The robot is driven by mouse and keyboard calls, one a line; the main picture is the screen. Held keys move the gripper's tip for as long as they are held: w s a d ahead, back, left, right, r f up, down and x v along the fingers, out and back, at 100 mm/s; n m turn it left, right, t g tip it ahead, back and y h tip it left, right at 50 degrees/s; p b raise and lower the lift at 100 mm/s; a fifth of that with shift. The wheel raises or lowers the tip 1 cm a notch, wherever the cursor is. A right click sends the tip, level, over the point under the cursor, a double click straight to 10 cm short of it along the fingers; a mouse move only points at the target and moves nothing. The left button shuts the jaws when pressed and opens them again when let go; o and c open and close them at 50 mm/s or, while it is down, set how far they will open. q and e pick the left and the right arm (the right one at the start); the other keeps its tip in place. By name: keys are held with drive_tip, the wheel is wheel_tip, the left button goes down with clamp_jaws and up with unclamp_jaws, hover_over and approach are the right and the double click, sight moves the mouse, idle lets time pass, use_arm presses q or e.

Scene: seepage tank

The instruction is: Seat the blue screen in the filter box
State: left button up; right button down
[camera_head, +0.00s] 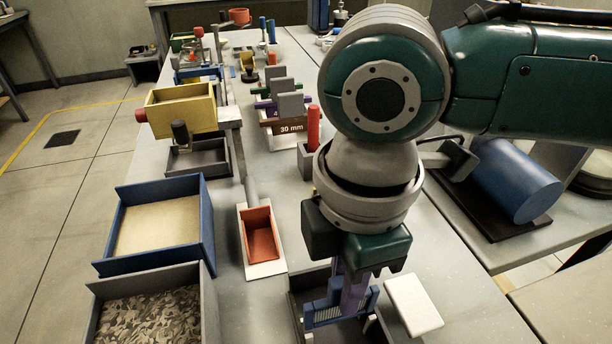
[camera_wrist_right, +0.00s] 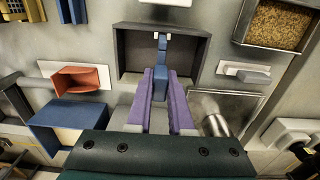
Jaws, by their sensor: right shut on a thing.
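The blue screen (camera_head: 322,312) has a ribbed or meshed face and an upright part. My right gripper (camera_head: 354,296) has purple fingers and is shut on the screen's upright part; in the right wrist view, the blue part (camera_wrist_right: 160,68) shows between the fingertips (camera_wrist_right: 160,84). The screen is at the dark grey, open-topped box (camera_head: 296,308), which I take for the filter box; it also shows in the right wrist view (camera_wrist_right: 128,50). The fingers and the frame edge hide part of the box, and I cannot tell whether the screen touches its floor. My left gripper is not in view.
A white block (camera_head: 413,304) lies right of the box. An orange scoop (camera_head: 261,240) lies to its left, beyond it a blue sand tray (camera_head: 209,224) and a grey gravel bin (camera_head: 208,312). A red rod (camera_head: 313,126) stands farther back. The bench between scoop and box is clear.

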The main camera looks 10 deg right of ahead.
sight(340, 318)
drive_tip(key=shift+f+b, duration=1.15)
drive_tip(key=shift+f, duration=1)
drive_tip(key=c, duration=0.7)
unclamp_jaws()
drive_tip(key=shift+c, duration=0.2)
wheel_tip(340, 318, up, 10)
drive_tip(key=shift+f+p, duration=0.1)
drive_tip(key=shift+p, duration=0.6)
